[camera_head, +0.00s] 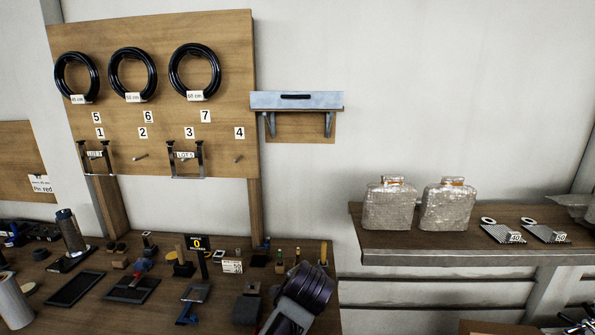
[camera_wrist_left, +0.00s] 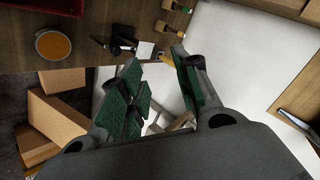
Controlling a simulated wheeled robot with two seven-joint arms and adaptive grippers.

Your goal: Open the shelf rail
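The shelf rail (camera_head: 296,101) is a grey metal ledge with a black handle slot in its front face. Two brackets hold it against a small wooden plate on the white wall, right of the pegboard. Whether its front is closed or open is hard to tell. My left gripper (camera_wrist_left: 157,62) shows in the left wrist view with its green-padded fingers apart and nothing between them. It is near the workbench edge. No gripper fingers show in the head view; only a dark arm part of mine rises at the bottom centre, well below the rail. My right gripper is not seen.
The wooden pegboard (camera_head: 220,110) with black coils stands left of the rail. A cluttered workbench (camera_head: 110,300) lies below. A wooden shelf (camera_head: 440,247) at right bears two wrapped flasks (camera_head: 390,204) (camera_head: 448,204). The wall around the rail is clear.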

